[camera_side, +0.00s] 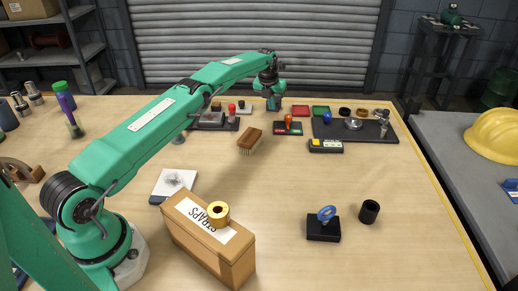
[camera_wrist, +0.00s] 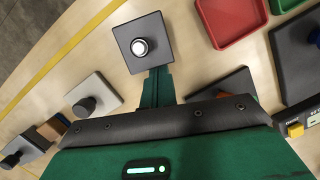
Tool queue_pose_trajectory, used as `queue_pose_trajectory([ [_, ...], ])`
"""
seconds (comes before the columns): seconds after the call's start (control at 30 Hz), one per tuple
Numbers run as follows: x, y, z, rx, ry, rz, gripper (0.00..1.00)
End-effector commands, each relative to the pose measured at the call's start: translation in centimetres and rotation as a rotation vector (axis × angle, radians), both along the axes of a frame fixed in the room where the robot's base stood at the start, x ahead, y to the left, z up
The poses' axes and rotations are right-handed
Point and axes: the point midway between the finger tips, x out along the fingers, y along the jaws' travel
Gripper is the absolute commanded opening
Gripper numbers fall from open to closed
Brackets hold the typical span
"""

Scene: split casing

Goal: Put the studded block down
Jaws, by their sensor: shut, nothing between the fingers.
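In the wrist view a dark grey square block with a shiny round stud (camera_wrist: 141,47) lies just past my fingertips, stud facing the camera. My gripper (camera_wrist: 156,76) is shut with nothing between its fingers. Its tips overlap the lower edge of the block in the picture; I cannot tell whether they touch it. In the side view my gripper (camera_side: 273,104) is low at the far edge of the table, pointing down. I cannot make out the dark block there.
A light grey plate with a dark knob (camera_wrist: 93,95) is left of my fingers in the wrist view. A red tray (camera_wrist: 232,18) is to the right. In the side view a brush (camera_side: 250,138), a straps box (camera_side: 207,237) and a black tray (camera_side: 345,132) stand on the table. The middle is mostly clear.

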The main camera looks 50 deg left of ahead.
Motion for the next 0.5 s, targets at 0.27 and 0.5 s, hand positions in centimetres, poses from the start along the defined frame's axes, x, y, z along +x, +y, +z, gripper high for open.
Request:
queue_pose_trajectory([
  [0.27, -0.06, 0.0, 0.05, 0.0, -0.001, 0.001, 0.0],
  [0.5, -0.31, -0.17, 0.06, 0.0, 0.0, 0.0, 0.0],
])
